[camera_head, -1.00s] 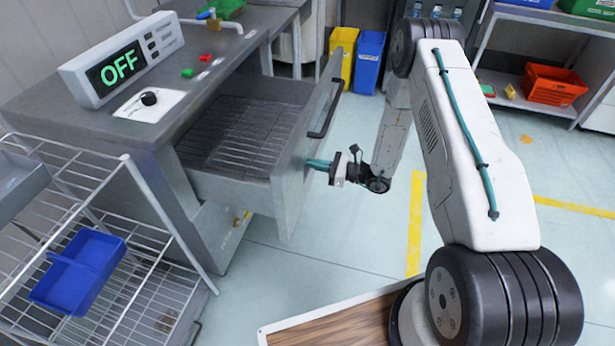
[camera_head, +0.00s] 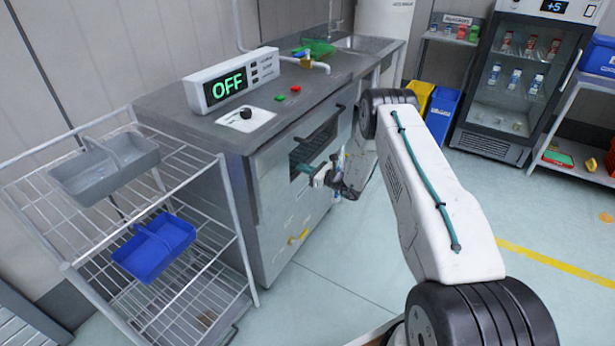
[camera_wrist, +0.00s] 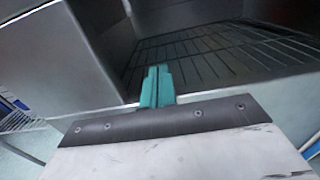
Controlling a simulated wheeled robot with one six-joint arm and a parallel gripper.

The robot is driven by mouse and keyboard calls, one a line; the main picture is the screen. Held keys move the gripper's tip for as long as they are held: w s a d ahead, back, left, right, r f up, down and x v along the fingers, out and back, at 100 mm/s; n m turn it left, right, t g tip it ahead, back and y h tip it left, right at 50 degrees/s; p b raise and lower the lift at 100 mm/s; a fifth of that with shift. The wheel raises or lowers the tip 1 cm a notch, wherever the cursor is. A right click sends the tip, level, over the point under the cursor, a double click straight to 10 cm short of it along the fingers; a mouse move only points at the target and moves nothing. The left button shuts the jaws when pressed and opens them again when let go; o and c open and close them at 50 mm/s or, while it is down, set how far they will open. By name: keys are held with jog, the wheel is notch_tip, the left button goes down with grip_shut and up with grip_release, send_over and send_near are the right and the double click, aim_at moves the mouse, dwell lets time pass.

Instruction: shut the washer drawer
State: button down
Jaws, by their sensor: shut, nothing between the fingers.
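The washer drawer (camera_head: 311,192) is in the front of the grey washer unit (camera_head: 270,195), under the worktop. How wide the gap is I cannot tell there. The wrist view shows a wire rack (camera_wrist: 215,52) inside, beyond the fingers. My gripper (camera_head: 322,172) is at the drawer's front side, with its teal fingers (camera_wrist: 157,87) shut and empty. Whether the fingertips touch the front is not clear.
A wire rack cart (camera_head: 185,215) with a grey bin (camera_head: 105,170) and a blue bin (camera_head: 155,250) stands left of the unit. Yellow and blue bins (camera_head: 440,115) and a glass-door fridge (camera_head: 520,80) stand behind. Open floor (camera_head: 560,215) lies to the right.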

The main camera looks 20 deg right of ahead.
jog(key=shift+x, duration=0.85)
jog(key=shift+w+a+r, duration=0.1)
jog(key=shift+r, duration=0.15)
jog(key=v, duration=1.4)
jog(key=shift+s+d+f, duration=0.25)
jog(key=shift+d, duration=0.05)
